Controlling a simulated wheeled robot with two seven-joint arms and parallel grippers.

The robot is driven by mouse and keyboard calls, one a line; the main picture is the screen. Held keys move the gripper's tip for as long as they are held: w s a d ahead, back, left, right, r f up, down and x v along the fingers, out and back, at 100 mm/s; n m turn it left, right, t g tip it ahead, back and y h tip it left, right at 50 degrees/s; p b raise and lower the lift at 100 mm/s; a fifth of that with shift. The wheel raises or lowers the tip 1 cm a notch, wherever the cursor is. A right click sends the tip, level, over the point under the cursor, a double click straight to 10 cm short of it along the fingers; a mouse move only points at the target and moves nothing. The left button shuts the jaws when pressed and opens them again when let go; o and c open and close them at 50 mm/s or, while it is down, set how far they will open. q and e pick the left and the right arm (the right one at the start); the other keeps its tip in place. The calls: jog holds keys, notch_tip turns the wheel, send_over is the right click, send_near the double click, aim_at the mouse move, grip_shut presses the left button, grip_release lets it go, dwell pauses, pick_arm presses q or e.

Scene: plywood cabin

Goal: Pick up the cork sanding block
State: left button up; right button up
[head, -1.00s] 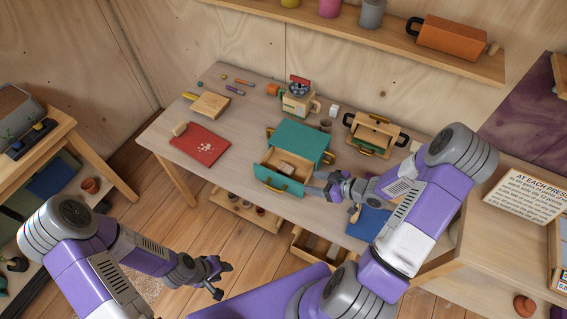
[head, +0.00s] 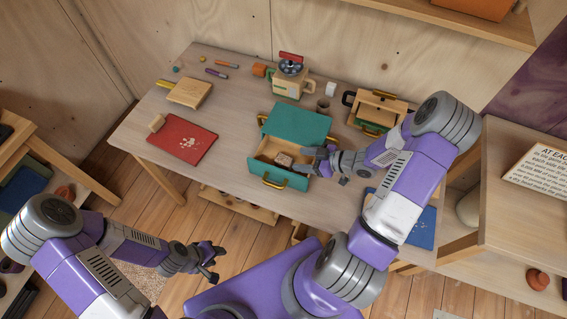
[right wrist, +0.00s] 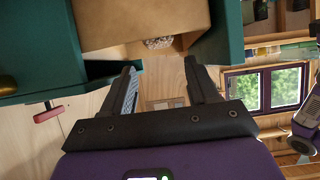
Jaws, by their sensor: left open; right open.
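A green box (head: 298,123) on the table has its drawer (head: 292,181) pulled out, with a brass handle on the front. A small brown block (head: 284,159), which looks like the cork sanding block, lies in the drawer. In the right wrist view a speckled edge (right wrist: 158,43), possibly the same block, shows by the tan drawer interior. My right gripper (head: 310,160) is open at the drawer's right side, close to the block; its fingers (right wrist: 163,85) have nothing between them. My left gripper (head: 213,262) is open and empty, low in front of the table.
A red mat (head: 181,139) and a wooden board (head: 190,92) lie to the left. A small wooden drawer unit (head: 380,108) and a blue mat (head: 417,222) are to the right.

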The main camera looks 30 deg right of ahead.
aim_at(285, 159)
jog(key=x, duration=0.3)
jog(key=b+x, duration=0.1)
jog(key=x, duration=0.1)
jog(key=shift+a+f, duration=0.15)
jog(key=shift+f, duration=0.4)
jog(key=shift+w+a, duration=0.15)
jog(key=shift+w, duration=0.15)
jog(key=c, duration=0.8)
